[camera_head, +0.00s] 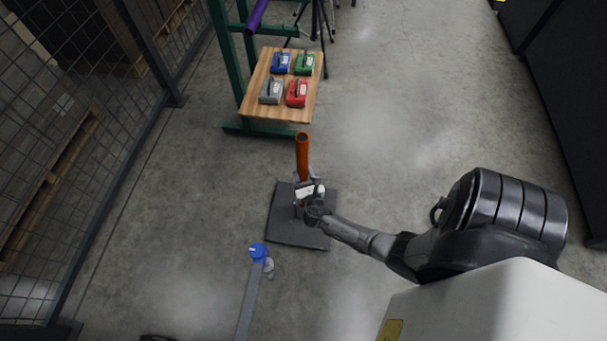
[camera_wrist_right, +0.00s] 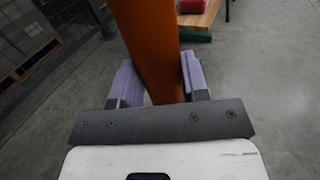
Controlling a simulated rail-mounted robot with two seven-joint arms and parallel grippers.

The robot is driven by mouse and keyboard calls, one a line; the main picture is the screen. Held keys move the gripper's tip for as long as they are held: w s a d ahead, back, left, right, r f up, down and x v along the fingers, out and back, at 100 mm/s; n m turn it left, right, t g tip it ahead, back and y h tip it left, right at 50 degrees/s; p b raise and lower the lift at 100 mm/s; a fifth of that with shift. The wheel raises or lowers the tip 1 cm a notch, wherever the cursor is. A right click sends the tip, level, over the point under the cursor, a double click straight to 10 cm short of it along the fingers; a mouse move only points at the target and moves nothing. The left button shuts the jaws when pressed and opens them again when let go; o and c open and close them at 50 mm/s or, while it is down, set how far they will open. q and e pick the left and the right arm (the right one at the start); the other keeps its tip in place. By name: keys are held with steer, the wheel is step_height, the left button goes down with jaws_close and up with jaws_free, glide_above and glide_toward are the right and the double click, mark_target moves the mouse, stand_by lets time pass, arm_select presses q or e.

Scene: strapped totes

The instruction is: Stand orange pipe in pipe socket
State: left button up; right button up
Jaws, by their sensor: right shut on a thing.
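The orange pipe (camera_head: 302,156) stands roughly upright in the head view, its open top end pointing up. My right gripper (camera_head: 305,182) is shut on it. In the right wrist view the pipe (camera_wrist_right: 150,45) runs between the two purple-padded fingers. A dark square plate (camera_head: 284,228) lies on the floor below the gripper, and the pipe is over it. The pipe's lower end and the socket are hidden behind my gripper, so I cannot tell whether the pipe is in the socket. My left gripper is not in view.
A wooden-topped bench (camera_head: 257,95) with blue, green, grey and red cases stands behind the plate. A purple bar (camera_head: 257,15) is above it. A grey bar (camera_head: 247,305) with a blue round part (camera_head: 258,251) is in front. Mesh fencing runs along the left. Floor to the right is clear.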

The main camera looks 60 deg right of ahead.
steer(key=shift+f+b, duration=1.05)
steer(key=shift+f, duration=0.25)
step_height(320, 180, down, 6)
steer(key=b, duration=0.6)
steer(key=shift+f, duration=0.2)
steer(key=shift+f, duration=0.15)
steer(key=o, duration=1.2)
steer(key=shift+o, duration=0.2)
